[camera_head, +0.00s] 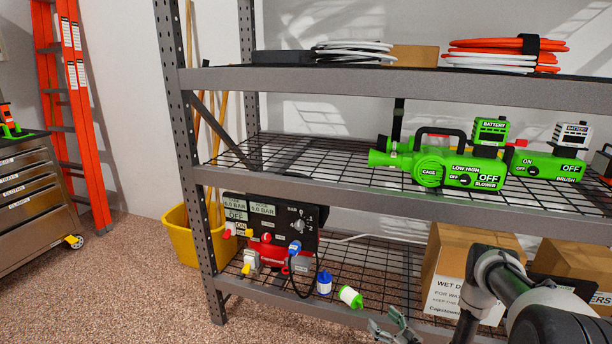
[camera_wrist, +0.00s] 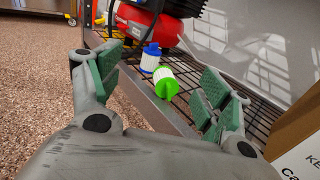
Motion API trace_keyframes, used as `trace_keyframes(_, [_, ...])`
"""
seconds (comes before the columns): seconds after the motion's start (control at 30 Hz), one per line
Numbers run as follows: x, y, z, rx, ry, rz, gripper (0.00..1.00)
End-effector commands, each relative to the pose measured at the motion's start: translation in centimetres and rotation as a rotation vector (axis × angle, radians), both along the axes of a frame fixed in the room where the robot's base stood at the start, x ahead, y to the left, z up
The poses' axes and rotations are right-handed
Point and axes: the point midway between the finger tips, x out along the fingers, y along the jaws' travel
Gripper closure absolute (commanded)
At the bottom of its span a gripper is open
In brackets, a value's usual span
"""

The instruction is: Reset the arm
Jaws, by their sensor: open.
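My gripper (camera_head: 397,330) is at the bottom of the head view, in front of the shelf's lower level, with my arm coming in from the right. In the wrist view my gripper (camera_wrist: 165,95) shows two green-padded fingers spread wide apart. Nothing is between the pads. A green-and-white cylinder (camera_wrist: 166,84) lies beyond the fingers on the lower wire shelf, and it also shows in the head view (camera_head: 350,297). A blue-and-white cylinder (camera_wrist: 150,58) stands just behind it, seen too in the head view (camera_head: 324,283).
The steel toolchest (camera_head: 24,190) stands at far left, near an orange ladder (camera_head: 85,120). The shelf's front beam (camera_head: 400,195) runs above my gripper. A red compressor (camera_head: 270,255) and cardboard boxes (camera_head: 455,245) occupy the lower level. A green blower (camera_head: 440,165) lies above. Carpet in front is clear.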

Motion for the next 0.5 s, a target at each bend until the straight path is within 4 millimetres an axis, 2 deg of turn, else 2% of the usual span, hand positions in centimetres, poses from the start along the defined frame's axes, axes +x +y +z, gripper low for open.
trace_keyframes(0.27, [-3.1,2.3,-1.3,-0.003,0.079,0.126,0.22])
trace_keyframes(0.37, [-4.8,3.2,-1.6,0.002,0.107,0.178,0.22])
trace_keyframes(0.5, [-8.0,4.9,-1.9,0.012,0.159,0.272,0.22])
